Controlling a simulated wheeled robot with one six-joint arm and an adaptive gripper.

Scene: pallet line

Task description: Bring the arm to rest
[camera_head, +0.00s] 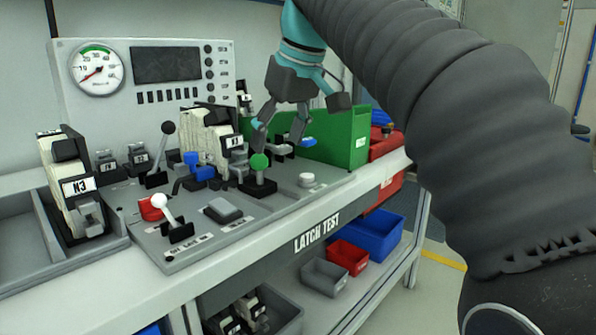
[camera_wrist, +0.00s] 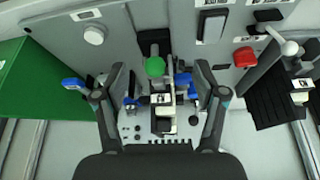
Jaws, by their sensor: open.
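My gripper (camera_head: 281,134) hangs over the latch test panel, above and behind the green-knobbed lever (camera_head: 259,163). Its two fingers are spread apart with nothing gripped between them. In the wrist view my gripper (camera_wrist: 161,92) frames the green knob (camera_wrist: 155,67) and a black-and-white latch unit (camera_wrist: 161,99) below it; I cannot tell the height gap. My arm (camera_head: 400,70), in a dark ribbed sleeve, reaches in from the right of the head view.
A green bin (camera_head: 338,140) stands close to the right of my gripper. White-knobbed (camera_head: 162,202) and black-knobbed (camera_head: 167,128) levers rise from the panel (camera_head: 215,228). A gauge board (camera_head: 150,105) stands behind. An N3 unit (camera_head: 72,187) sits in the left tray. Blue (camera_head: 372,237) and red bins (camera_head: 348,257) lie below.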

